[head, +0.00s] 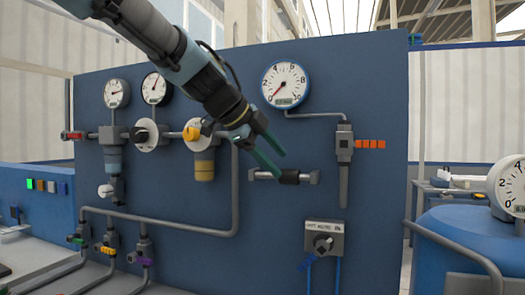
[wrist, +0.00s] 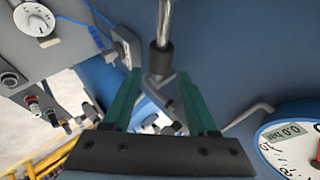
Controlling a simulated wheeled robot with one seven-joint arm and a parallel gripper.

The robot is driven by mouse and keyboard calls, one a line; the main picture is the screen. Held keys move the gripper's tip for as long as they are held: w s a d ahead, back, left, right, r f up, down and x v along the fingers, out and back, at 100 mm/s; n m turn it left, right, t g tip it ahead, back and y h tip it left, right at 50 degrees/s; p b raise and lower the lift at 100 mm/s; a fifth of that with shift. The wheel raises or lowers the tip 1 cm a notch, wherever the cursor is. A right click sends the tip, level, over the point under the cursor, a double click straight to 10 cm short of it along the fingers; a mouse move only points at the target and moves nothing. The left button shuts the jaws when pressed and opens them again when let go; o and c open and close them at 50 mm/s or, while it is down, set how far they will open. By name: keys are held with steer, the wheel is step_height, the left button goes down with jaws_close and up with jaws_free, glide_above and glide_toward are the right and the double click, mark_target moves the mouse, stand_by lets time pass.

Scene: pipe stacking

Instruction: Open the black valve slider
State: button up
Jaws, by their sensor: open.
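The black valve slider (head: 289,177) is a short dark sleeve on a grey horizontal pipe at the middle right of the blue panel. In the wrist view the slider (wrist: 158,60) shows between and just past the fingertips, on a grey rod. My gripper (head: 281,163) has green fingers that point down and right at the slider. In the wrist view my gripper (wrist: 160,80) is open, with nothing held between its fingers. The fingertips are close to the slider, but I cannot tell whether they touch it.
A large gauge (head: 286,84) hangs above the slider on the blue panel (head: 370,230). An orange-handled valve (head: 369,144) is to the right, and a grey box with a knob (head: 323,240) is below. A yellow knob (head: 191,134) and regulators are to the left.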

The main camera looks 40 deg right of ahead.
steer(key=shift+b+v, duration=0.6)
steer(key=shift+v, duration=1.9)
steer(key=shift+w, duration=0.1)
steer(key=w+a+f+n+t+y, duration=0.1)
steer(key=w+a+f+n+y, duration=0.2)
steer(key=w+a+f+n, duration=0.6)
steer(key=w+a+f+n+t+y, duration=0.2)
steer(key=w+a+f+n, duration=0.2)
steer(key=a+f+n, duration=0.65)
steer(key=s+a+f+n+g+y, duration=0.1)
steer(key=a+f+n, duration=0.4)
steer(key=a, duration=0.6)
steer(key=s+a+f+n+y+p, duration=0.1)
steer(key=s+a+f+n+y, duration=0.2)
steer(key=a+f, duration=0.7)
steer(key=s+a+n, duration=0.1)
steer(key=a+n, duration=0.1)
steer(key=shift+s+n+g+y, duration=0.3)
steer(key=shift+s+n+g, duration=0.05)
steer(key=shift+s+g, duration=0.05)
